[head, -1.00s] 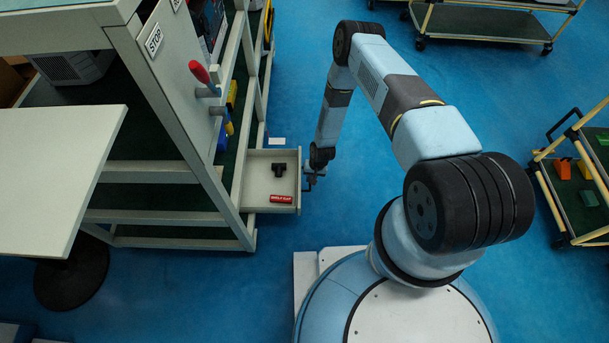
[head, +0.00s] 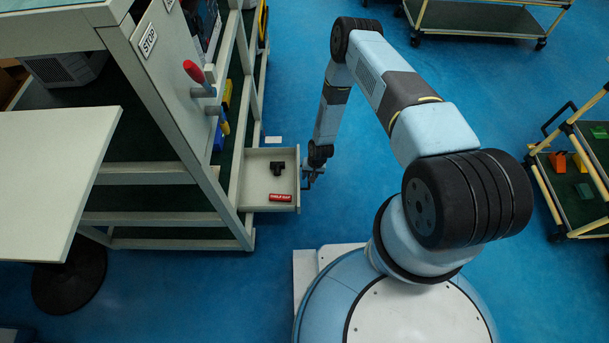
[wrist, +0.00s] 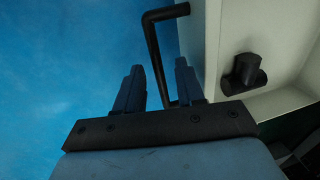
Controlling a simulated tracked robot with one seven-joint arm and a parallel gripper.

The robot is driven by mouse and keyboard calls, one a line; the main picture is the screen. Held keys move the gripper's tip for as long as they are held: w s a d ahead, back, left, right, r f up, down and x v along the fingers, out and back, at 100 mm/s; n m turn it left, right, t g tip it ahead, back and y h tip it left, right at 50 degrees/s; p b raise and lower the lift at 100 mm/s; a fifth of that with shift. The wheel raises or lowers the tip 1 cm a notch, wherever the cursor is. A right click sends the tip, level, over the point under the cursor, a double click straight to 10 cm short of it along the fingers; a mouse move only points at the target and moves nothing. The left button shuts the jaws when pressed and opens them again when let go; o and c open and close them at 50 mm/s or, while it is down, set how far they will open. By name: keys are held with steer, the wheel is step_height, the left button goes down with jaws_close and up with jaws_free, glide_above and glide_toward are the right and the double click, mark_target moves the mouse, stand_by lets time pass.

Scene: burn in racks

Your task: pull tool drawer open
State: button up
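The tool drawer (head: 285,170) is a light grey tray, pulled out of the rack's side in the head view. A black tool piece (head: 278,168) and a red cylinder (head: 280,198) lie inside it. The drawer wall also shows at the right of the wrist view (wrist: 212,40). Its black bar handle (wrist: 152,42) juts out from the front. My gripper (wrist: 160,72) is at the handle, with the bar running between its two fingers. The fingers are apart, with visible gaps beside the bar. In the head view my gripper (head: 312,177) is small, just right of the drawer front.
The rack (head: 165,80) carries a STOP sign and a red-handled tool (head: 195,72). A pale table panel (head: 50,170) stands at left. A trolley with bins (head: 580,190) is at right, and another (head: 480,20) at the back. Blue floor around my arm is clear.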

step_height(320, 180, up, 13)
steer(key=d, duration=0.2)
steer(key=shift+d+r, duration=0.15)
steer(key=shift+d, duration=0.15)
stand_by(0.6)
